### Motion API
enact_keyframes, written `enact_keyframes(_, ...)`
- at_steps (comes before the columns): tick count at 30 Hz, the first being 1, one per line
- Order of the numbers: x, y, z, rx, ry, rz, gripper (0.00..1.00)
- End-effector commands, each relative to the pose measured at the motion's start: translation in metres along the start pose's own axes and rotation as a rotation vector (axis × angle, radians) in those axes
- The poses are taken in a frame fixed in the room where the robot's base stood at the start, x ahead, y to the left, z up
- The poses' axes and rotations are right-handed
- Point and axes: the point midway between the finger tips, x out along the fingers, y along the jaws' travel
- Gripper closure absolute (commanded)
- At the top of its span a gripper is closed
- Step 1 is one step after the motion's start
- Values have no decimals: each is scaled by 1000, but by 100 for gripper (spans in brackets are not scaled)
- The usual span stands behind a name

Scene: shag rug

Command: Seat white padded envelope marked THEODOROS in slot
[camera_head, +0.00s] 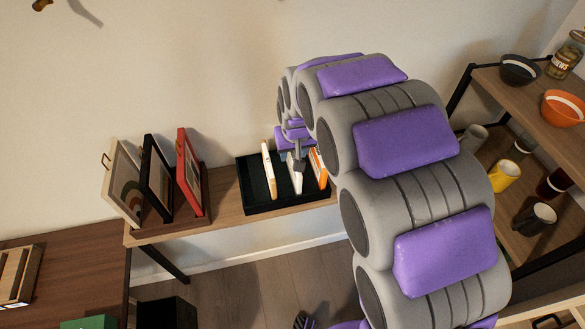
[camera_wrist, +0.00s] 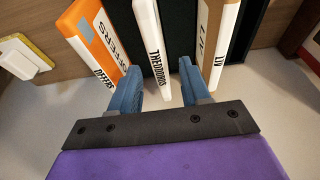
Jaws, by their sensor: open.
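The white padded envelope marked THEODOROS (camera_wrist: 153,50) stands between the two fingers of my gripper (camera_wrist: 163,85) in the wrist view. The fingers are apart, one on each side of it, with gaps showing. In the head view the envelope (camera_head: 295,172) stands tilted in a black slotted holder (camera_head: 262,202) on the wooden shelf. My gripper (camera_head: 298,160) is above it there, partly hidden by my arm. The envelope's lower end is hidden, so I cannot tell how deep it sits.
An orange and white envelope (camera_wrist: 92,42) and a tan and white one (camera_wrist: 217,38) stand on either side. Picture frames (camera_head: 160,178) stand left of the holder. A rack with bowls and mugs (camera_head: 505,175) is at right.

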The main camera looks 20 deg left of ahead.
Motion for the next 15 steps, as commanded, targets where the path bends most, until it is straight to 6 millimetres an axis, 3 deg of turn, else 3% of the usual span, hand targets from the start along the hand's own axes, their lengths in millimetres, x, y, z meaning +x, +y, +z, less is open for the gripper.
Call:
enact_keyframes(5,9,2,0,1,1,-2,53)
enact_keyframes(15,53,2,-2,1,2,-2,53)
